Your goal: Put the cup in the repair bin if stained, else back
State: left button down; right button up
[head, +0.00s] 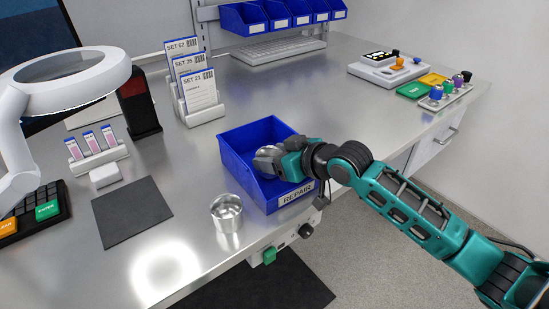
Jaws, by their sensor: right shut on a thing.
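The blue repair bin (232,166), labelled REPAIR on its front, sits near the table's front edge. My right gripper (283,156) reaches into the bin from the right. It is shut on a shiny metal cup (266,158), which is tilted and inside the bin's walls. The gripper hides part of this cup, and no stain can be made out on what shows. Another metal cup (227,213) stands upright on the table, to the left of the bin's front. My left gripper is not in view.
A dark mat (132,211) lies left of the standing cup. A white magnifier lamp (70,82) stands at the left. A card rack (199,112) labelled SET is behind the bin. A tray with knobs (445,96) is at the right. The table's middle back is clear.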

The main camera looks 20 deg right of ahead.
jog(key=shift+f, duration=0.15)
jog(key=o, duration=0.6)
jog(key=shift+f, duration=0.1)
jog(key=o, duration=0.5)
jog(key=shift+c, duration=0.2)
